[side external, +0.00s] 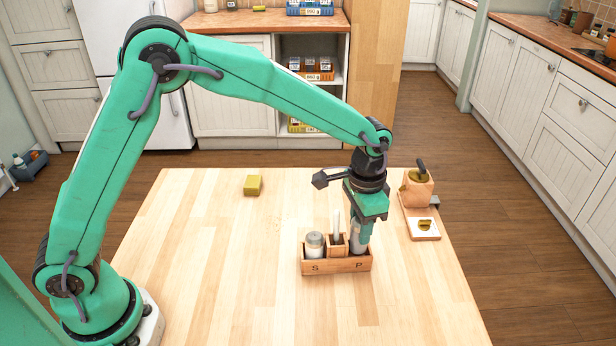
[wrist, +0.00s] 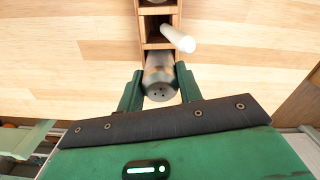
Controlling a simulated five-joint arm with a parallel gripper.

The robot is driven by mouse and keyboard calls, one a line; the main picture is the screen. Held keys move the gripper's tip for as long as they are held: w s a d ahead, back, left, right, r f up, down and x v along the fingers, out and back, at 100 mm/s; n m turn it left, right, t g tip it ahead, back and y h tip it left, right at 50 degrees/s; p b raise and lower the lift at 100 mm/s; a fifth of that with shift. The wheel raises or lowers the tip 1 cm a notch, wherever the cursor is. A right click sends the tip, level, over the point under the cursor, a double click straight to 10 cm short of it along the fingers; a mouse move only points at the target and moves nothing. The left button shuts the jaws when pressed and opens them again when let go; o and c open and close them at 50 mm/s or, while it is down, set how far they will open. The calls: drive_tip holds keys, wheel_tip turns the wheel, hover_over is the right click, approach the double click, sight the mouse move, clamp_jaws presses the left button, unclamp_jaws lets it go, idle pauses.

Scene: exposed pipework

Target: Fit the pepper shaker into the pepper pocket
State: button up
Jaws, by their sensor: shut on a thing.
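The wooden caddy (side external: 336,267) stands on the table, with S on the left of its front and P on the right. My gripper (side external: 361,228) points down over the P end, shut on the pepper shaker (side external: 357,241), which is roughly upright. The shaker's lower end is at the P pocket, behind the front wall; how deep it sits I cannot tell. In the wrist view, the shaker's holed top (wrist: 160,91) is between my two green fingers, and the caddy (wrist: 144,24) extends above it.
A salt shaker (side external: 315,246) stands in the S pocket. A white stick (side external: 337,229) leans in the raised middle compartment, close to my gripper. A yellow-green block (side external: 252,186) lies at the back left. A wooden holder (side external: 417,190) and a small tray (side external: 423,236) are at right.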

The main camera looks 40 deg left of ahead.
drive_tip(key=shift+f, duration=1.8)
drive_tip(key=shift+f, duration=0.15)
drive_tip(key=o, duration=1)
wheel_tip(320, 180, up, 12)
drive_tip(key=shift+r, duration=0.15)
drive_tip(key=shift+a+r, duration=0.1)
drive_tip(key=shift+r, duration=0.05)
